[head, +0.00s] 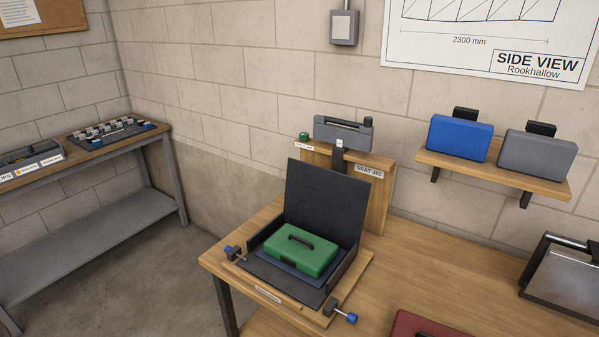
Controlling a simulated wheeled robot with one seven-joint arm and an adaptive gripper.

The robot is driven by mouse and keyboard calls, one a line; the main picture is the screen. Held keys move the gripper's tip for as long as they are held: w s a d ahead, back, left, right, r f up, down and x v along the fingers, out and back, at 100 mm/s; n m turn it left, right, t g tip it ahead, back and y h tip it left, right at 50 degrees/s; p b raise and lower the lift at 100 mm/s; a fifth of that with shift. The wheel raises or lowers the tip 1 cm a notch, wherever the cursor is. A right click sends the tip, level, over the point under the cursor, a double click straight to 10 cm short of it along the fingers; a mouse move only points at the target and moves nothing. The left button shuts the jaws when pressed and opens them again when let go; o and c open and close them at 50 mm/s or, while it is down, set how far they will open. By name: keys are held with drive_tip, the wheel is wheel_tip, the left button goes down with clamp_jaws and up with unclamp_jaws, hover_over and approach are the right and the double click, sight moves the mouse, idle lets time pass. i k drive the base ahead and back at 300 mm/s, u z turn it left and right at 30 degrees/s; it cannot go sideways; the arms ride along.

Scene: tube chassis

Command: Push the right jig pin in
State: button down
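The right jig pin (341,314) is at the front right corner of the wooden jig base (318,317). Its blue knob (351,318) stands out to the right of a dark block (330,306), with a short length of pale rod showing between them. The left jig pin (229,248), also blue-ended, sits in a dark block at the jig's left side. A green case (302,262) with a dark handle lies on the jig, in front of an upright black panel (324,200). My gripper is not in view.
A wooden board labelled SEAT JIG (376,205) stands behind the jig. A dark red case (418,326) lies at the front edge of the view, right of the right pin. The bench top (450,275) is bare beyond it. A metal-framed device (565,275) stands far right.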

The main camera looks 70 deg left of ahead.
sight(351, 317)
drive_tip(key=u, duration=1.75)
drive_tip(key=k, duration=0.5)
drive_tip(key=i, duration=0.5)
